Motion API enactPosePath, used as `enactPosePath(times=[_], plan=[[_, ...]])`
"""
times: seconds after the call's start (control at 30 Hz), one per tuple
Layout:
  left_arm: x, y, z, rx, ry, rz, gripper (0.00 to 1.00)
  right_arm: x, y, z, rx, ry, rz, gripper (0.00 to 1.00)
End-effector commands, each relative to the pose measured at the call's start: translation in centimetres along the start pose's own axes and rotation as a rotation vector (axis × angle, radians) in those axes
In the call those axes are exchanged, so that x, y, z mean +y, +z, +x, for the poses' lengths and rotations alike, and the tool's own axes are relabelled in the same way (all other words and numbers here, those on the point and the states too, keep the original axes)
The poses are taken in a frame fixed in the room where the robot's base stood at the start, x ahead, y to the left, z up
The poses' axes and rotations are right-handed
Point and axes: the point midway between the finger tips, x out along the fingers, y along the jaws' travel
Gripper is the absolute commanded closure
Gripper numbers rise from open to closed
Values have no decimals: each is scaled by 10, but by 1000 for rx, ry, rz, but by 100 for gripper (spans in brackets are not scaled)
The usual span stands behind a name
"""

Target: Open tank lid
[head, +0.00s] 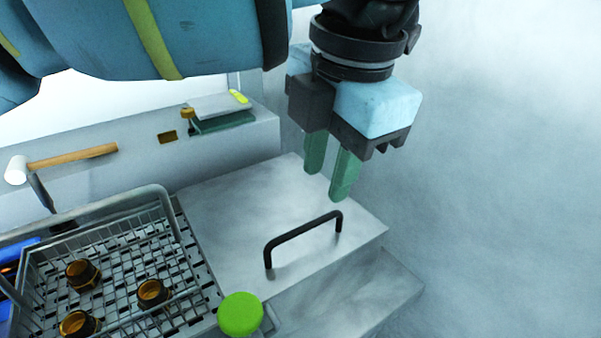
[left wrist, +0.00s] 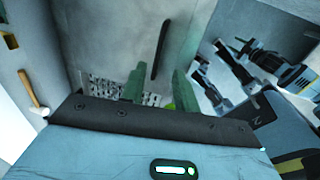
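The tank lid (head: 240,205) is a flat grey metal plate lying closed in the middle of the head view. Its black bar handle (head: 303,238) stands near the lid's front right edge. The handle also shows in the left wrist view (left wrist: 161,50), beyond the fingers. My left gripper (head: 329,180) hangs above the lid's right back part with its green fingers pointing down. The fingers are apart, with nothing between them, and are clear of the handle. The fingers also show in the left wrist view (left wrist: 160,75). My right gripper is in neither view.
A wire basket (head: 178,222) with several brown-black round parts (head: 152,292) stands left of the lid. A bright green round knob (head: 240,314) is at the front. A hammer (head: 72,157) and a grey-green stack (head: 220,112) lie on the back ledge. Open space lies right.

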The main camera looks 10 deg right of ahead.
Motion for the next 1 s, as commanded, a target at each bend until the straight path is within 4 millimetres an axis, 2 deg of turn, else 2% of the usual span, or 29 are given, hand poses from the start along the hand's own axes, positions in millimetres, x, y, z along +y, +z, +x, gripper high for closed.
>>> enactPosePath(times=[0.23, 0.37, 0.73, 1.0], plan=[[0, 0, -1, 3, 9, -1, 69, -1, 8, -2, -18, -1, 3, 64], [1, -1, 5, 4, 8, -2, 69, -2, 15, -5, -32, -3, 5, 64], [1, -1, 56, 5, 5, -1, 69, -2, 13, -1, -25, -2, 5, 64], [1, -1, 76, 3, 7, -2, 69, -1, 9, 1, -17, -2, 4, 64]])
